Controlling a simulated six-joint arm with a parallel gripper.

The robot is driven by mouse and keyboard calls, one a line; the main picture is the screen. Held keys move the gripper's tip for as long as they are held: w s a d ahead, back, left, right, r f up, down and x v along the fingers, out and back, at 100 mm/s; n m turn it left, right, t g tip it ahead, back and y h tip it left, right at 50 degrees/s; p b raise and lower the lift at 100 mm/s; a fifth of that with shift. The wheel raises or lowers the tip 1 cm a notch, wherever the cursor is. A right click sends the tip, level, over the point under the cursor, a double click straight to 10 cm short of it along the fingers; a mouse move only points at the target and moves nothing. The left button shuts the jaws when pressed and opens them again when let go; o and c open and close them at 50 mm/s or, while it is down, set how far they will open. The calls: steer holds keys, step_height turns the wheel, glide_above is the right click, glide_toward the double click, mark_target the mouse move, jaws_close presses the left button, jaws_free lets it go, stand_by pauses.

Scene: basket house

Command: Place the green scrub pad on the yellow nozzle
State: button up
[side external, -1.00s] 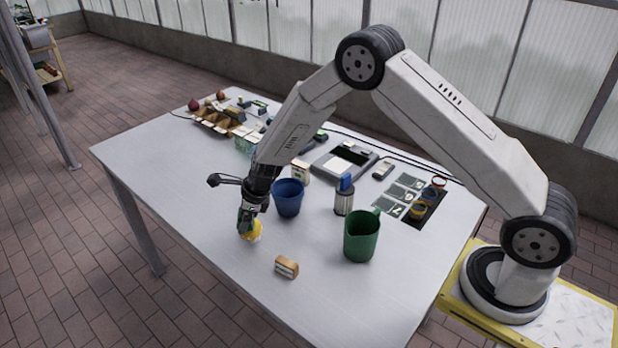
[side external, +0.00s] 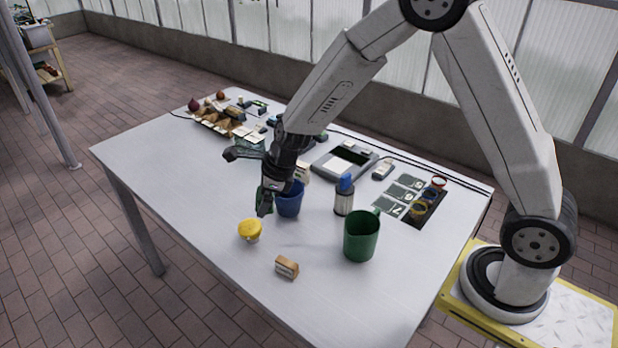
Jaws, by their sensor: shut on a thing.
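The yellow nozzle (side external: 250,228) is a round yellow piece with a pale part under it, standing on the table left of the middle. My gripper (side external: 265,207) is above and slightly right of the nozzle, apart from it, in front of the blue cup. It is shut on a small dark green thing, which I take to be the green scrub pad (side external: 260,197). The fingers hide most of the pad. Nothing green shows on top of the nozzle.
A blue cup (side external: 291,203) stands just behind my gripper. A wooden brush-like block (side external: 287,267), a green mug (side external: 362,240) and a blue-topped canister (side external: 344,199) are nearby. Trays and small items fill the table's back. The front left of the table (side external: 190,195) is clear.

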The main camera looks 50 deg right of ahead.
steer(key=s+r, duration=0.3)
steer(key=s, duration=0.3)
steer(key=shift+s+d, duration=0.35)
steer(key=shift+s, duration=0.05)
steer(key=shift+s+d+f, duration=0.1)
steer(key=shift+s, duration=0.15)
stand_by(0.5)
steer(key=shift+s+y, duration=0.15)
steer(key=shift+y, duration=0.45)
steer(key=shift+d+r+t+y, duration=0.25)
steer(key=shift+r+t+y, duration=0.05)
steer(key=shift+t+y, duration=0.2)
steer(key=shift+w, duration=0.25)
steer(key=w+f, duration=0.1)
steer(key=w, duration=0.2)
steer(key=w+f, duration=0.1)
steer(key=w, duration=0.1)
steer(key=w+a+f, duration=0.1)
steer(key=w+f, duration=0.1)
steer(key=w, duration=0.1)
steer(key=shift+w, duration=0.35)
glide_above(251, 224)
steer(key=shift+f, duration=2.7)
